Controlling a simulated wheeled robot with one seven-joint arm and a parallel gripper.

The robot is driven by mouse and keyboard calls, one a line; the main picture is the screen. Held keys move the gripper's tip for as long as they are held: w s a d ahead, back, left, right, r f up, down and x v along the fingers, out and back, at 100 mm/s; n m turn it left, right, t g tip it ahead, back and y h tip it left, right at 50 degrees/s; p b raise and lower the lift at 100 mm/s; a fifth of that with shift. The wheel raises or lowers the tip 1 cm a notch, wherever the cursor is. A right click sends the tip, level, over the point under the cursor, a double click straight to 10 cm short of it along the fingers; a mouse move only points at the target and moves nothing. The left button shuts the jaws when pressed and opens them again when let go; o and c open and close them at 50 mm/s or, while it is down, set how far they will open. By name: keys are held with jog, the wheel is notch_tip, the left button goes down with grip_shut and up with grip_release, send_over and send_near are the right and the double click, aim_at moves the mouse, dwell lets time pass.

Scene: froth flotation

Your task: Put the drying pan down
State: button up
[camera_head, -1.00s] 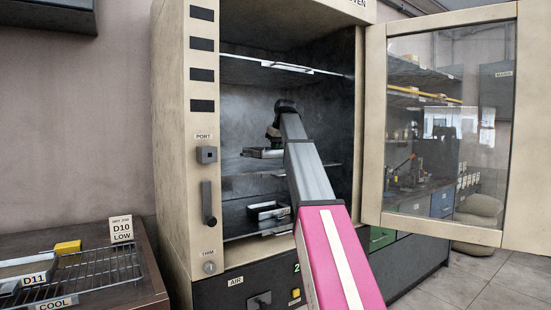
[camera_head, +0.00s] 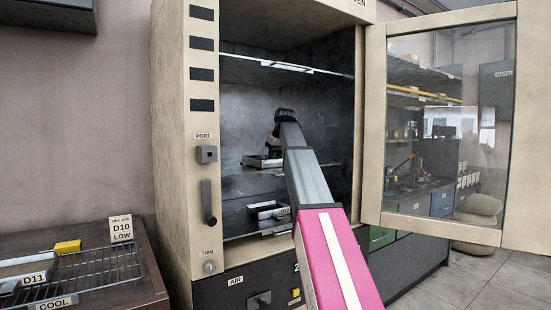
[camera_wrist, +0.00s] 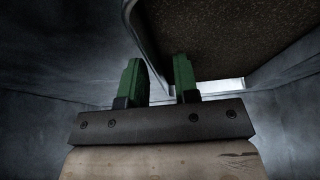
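The drying pan (camera_head: 262,162) is a shallow grey metal pan on the middle shelf inside the open oven. In the wrist view the pan (camera_wrist: 240,45) fills the upper right, with speckled brown material in it. My gripper (camera_head: 276,151) is at the pan, partly hidden by my own arm. In the wrist view the two green fingers of my gripper (camera_wrist: 160,72) stand apart. The pan's near rim passes between them, with a visible gap to the right finger. The pan's right part is hidden behind my arm in the head view.
Another pan (camera_head: 266,211) sits on the lower oven shelf. The oven door (camera_head: 376,130) stands open to the right. The oven's left post (camera_head: 206,120) carries a handle. A wire cooling rack (camera_head: 95,272) with pan D11 (camera_head: 30,270) is at lower left.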

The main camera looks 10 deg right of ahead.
jog(key=v, duration=1.2)
jog(key=shift+s, duration=0.1)
